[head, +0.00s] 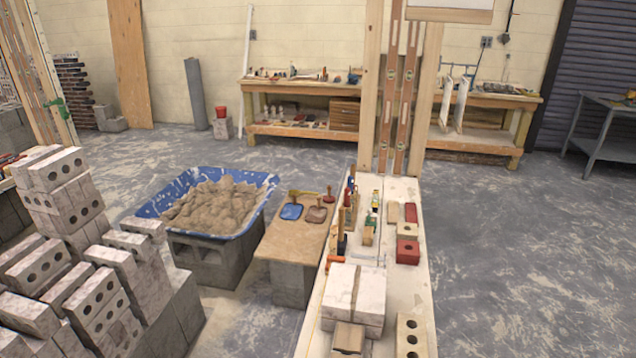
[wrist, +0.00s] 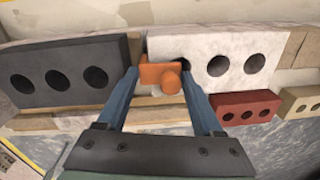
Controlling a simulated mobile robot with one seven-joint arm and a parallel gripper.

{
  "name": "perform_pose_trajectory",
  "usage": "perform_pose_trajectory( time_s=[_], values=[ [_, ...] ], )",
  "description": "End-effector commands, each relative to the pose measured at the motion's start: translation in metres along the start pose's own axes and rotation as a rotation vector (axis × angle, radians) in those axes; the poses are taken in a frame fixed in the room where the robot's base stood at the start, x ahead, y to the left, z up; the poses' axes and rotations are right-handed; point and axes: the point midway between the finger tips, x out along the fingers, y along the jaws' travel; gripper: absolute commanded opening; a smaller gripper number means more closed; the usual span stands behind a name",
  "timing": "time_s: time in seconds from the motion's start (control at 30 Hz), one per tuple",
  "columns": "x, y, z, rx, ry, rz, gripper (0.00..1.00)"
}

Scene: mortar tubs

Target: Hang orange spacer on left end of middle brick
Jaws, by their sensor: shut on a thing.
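In the wrist view my gripper (wrist: 160,82) is shut on the orange spacer (wrist: 153,73), a small orange piece with a rounded knob facing the camera. The spacer is at the left end of the white brick (wrist: 221,45), by the joint with the dark grey brick (wrist: 62,72) to its left. It covers part of that brick's end and its leftmost hole. I cannot tell whether the spacer touches the white brick or hangs on it. The head view does not show my gripper.
A red brick (wrist: 248,107) and a tan brick (wrist: 300,101) lie below and right of the white brick. In the head view, a blue mortar tub (head: 257,182) stands left of the long work table (head: 400,190), with stacked bricks (head: 66,190) farther left. Open floor lies right.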

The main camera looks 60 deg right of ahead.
Motion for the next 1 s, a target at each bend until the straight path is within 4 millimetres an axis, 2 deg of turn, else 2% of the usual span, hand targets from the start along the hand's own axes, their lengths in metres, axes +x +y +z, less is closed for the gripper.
perform_pose_trajectory(
  time_s=[0.4, 0.43, 0.57, 0.6, 0.87, 1.0],
  values=[
    [0.0055, 0.0, 0.0001, 0.0, 0.0, 0.0, 0.12],
    [0.005, 0.0, 0.0001, 0.0, 0.0, 0.0, 0.73],
    [0.0048, 0.0, 0.0001, 0.0, 0.0, 0.0, 0.97],
    [0.0048, 0.0002, 0.0001, 0.0, 0.0, 0.0, 1.0],
    [0.0049, 0.0017, -0.0001, -0.001, 0.001, 0.004, 1.0],
    [-0.0035, 0.0016, 0.0002, -0.001, 0.0, 0.004, 1.0]
  ],
)
